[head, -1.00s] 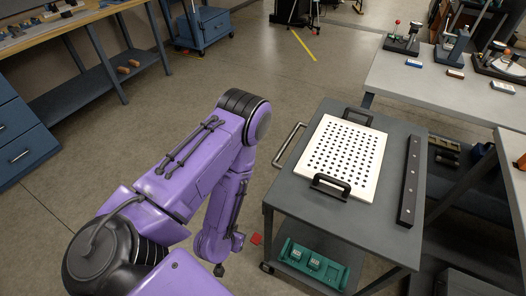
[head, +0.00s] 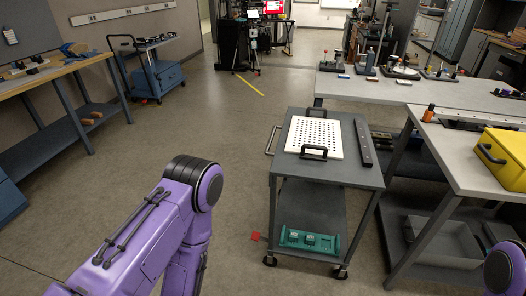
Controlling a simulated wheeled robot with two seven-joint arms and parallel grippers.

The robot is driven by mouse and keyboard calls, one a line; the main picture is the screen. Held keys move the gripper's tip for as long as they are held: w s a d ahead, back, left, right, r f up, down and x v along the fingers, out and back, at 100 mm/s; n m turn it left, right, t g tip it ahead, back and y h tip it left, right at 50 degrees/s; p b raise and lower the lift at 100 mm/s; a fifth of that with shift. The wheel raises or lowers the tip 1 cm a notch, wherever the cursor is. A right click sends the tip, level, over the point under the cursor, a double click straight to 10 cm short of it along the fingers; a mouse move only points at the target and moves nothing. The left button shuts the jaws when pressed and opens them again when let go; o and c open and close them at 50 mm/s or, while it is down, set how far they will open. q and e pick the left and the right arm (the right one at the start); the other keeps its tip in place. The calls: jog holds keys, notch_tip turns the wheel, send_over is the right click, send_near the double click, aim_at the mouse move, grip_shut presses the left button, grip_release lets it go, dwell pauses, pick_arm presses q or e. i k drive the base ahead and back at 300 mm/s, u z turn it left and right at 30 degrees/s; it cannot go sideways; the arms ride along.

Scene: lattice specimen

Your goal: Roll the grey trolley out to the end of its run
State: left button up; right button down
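The grey trolley (head: 352,172) stands on the floor right of centre, in front of the grey workbench. Its side handle (head: 271,141) is a metal bar on the left edge of the top. On its top lie a white perforated plate (head: 301,143) with two black handles and a dark bar (head: 364,146). A green holder (head: 309,241) sits on its lower shelf. My purple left arm comes in at the lower left, apart from the trolley, and its gripper is out of the frame. Only a purple piece of my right arm shows at the right edge; its gripper is not visible.
A red marker (head: 255,236) lies on the floor beside the trolley's left front. A yellow line (head: 249,86) runs on the floor behind. The grey workbench (head: 450,97), yellow case (head: 504,157) and side bench stand at the right. A blue cart (head: 159,76) stands back left. The middle floor is clear.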

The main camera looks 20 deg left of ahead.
aim_at(304, 205)
jog(key=u, duration=0.55)
jog(key=i, duration=1.8)
jog(key=z, duration=0.7)
